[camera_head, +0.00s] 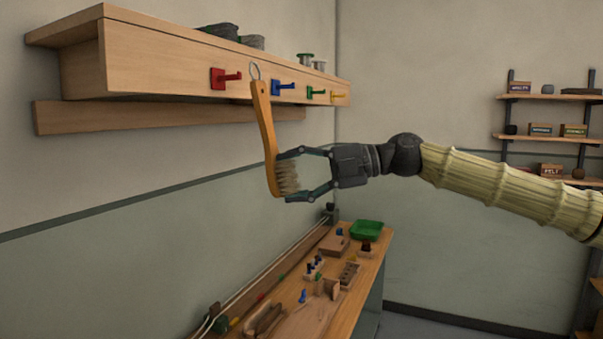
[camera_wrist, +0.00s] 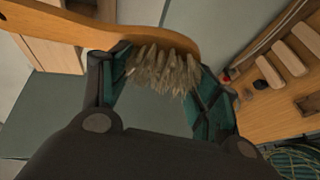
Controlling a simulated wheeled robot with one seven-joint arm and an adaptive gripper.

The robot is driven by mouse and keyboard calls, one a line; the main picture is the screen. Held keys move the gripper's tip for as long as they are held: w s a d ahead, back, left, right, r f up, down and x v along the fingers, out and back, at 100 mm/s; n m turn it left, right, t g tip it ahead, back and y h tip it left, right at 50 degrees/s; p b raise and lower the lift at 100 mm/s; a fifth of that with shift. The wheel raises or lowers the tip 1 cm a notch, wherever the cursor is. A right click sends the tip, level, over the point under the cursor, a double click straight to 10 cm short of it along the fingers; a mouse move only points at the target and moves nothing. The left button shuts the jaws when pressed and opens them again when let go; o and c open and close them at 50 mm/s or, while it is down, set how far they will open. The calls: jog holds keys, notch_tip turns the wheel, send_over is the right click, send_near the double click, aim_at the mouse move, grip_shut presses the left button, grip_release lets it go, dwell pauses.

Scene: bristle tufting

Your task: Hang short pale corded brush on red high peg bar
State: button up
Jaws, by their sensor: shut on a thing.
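My gripper (camera_head: 293,174) is shut on a brush (camera_head: 266,128) with an orange-brown wooden handle and pale bristles, near its bristle end. The brush stands nearly upright, handle up, with a loop (camera_head: 255,72) at its top. In the head view the loop appears just right of the red peg (camera_head: 228,77) and left of the blue peg; I cannot tell its depth from the bar. In the wrist view the brush (camera_wrist: 90,35) crosses the top, its bristles between the fingers (camera_wrist: 165,85). The red peg is on the front of the wooden wall shelf (camera_head: 160,60).
Blue (camera_head: 282,87), green (camera_head: 315,92) and yellow (camera_head: 338,95) pegs continue along the shelf to the right. Below is a workbench (camera_head: 345,305) with a green tray (camera_head: 367,230), blocks and small parts. A rack (camera_head: 545,97) stands at the right. The air around the gripper is clear.

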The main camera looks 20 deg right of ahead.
aim_at(269, 178)
jog(key=shift+w+a+f+p, duration=0.2)
jog(key=shift+w+a+p, duration=0.85)
jog(key=shift+w+a, duration=0.85)
jog(key=shift+w+f+b, duration=0.1)
jog(key=shift+f+b, duration=0.15)
jog(key=shift+b, duration=0.1)
jog(key=shift+w+a+f+b, duration=0.1)
jog(key=shift+a+b, duration=0.15)
jog(key=shift+b, duration=0.15)
jog(key=shift+w+a, duration=0.1)
jog(key=shift+w, duration=0.05)
jog(key=o, duration=1.1)
jog(key=shift+b, duration=0.3)
jog(key=shift+b+v, duration=1.25)
jog(key=shift+v, duration=2.2)
